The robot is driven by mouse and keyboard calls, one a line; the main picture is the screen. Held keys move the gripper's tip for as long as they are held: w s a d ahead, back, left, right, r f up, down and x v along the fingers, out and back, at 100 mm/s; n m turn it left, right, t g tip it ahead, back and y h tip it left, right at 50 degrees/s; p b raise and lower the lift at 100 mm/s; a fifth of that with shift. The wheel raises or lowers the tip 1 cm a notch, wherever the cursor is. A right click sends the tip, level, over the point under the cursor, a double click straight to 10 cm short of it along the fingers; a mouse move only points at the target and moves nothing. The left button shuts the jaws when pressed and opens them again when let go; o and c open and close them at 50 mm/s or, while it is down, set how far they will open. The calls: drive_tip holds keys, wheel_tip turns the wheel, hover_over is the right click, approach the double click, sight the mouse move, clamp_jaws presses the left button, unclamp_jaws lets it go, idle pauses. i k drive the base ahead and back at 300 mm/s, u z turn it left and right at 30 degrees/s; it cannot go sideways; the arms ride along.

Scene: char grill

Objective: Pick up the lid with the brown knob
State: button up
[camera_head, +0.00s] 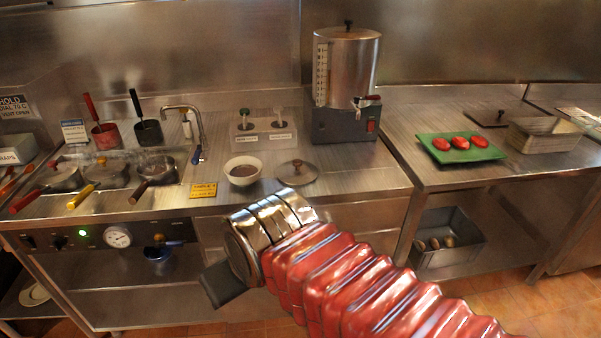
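A round, flat metal lid (297,174) with a small brown knob lies on the middle counter, right of a white bowl. A dark rectangular lid (487,118) with a brownish knob lies on the right counter. My arm reaches in from the lower right, with red bellows and a chrome end. My gripper (222,285) shows only as a dark block at the arm's lower left end, in front of the counter's front. It is apart from both lids in the picture. Its fingertips cannot be made out, and no held object shows.
The white bowl (243,171) of brown contents and a yellow sign (203,190) stand near the round lid. A metal urn (345,75) stands behind. A green tray (437,152) holds red items at right.

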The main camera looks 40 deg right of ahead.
sight(297, 172)
drive_tip(key=u, duration=0.05)
drive_tip(key=i, duration=1)
drive_tip(key=z, duration=0.05)
